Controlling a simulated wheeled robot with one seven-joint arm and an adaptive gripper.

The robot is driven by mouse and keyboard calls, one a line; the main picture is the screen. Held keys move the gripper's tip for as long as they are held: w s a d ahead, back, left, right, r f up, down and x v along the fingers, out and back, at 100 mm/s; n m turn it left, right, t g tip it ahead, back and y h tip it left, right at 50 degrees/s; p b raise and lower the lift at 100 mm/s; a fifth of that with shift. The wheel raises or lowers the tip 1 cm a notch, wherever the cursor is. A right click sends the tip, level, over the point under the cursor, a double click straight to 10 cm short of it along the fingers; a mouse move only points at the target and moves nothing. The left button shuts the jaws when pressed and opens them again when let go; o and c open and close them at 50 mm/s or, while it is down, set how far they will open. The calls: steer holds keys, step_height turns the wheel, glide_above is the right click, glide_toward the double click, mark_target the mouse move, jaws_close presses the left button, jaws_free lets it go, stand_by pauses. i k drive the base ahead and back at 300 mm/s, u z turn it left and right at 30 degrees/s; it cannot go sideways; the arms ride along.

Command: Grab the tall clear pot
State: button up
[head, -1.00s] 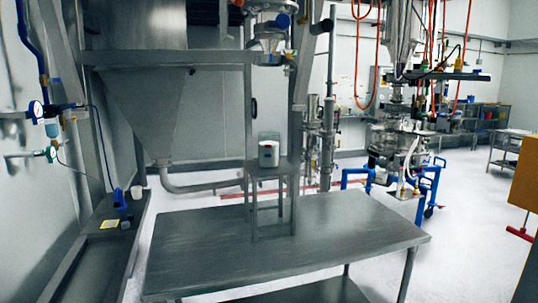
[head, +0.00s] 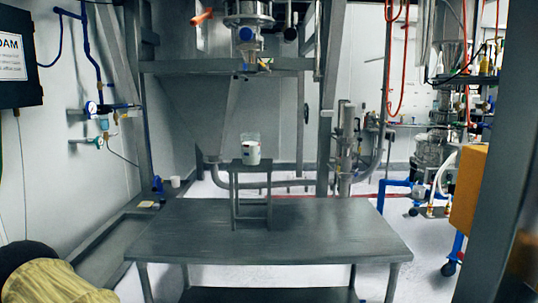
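A clear-walled pot (head: 251,150) with a whitish lower part stands upright on a small grey metal stand (head: 236,167) near the middle of the head view. The stand is on a large grey metal table (head: 330,235). The pot is small in the picture, so its contents and fine shape are hard to tell. My gripper is not in view.
A small white cup (head: 175,182) sits on the left ledge (head: 120,225), beside a blue object (head: 157,184). A metal outlet (head: 248,15) hangs above the stand. A yellowish rounded object (head: 55,283) fills the lower left corner. The tabletop around the stand is clear.

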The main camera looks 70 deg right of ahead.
mark_target(251, 142)
steer(key=z, duration=1.85)
steer(key=i, duration=0.45)
steer(key=u, duration=0.1)
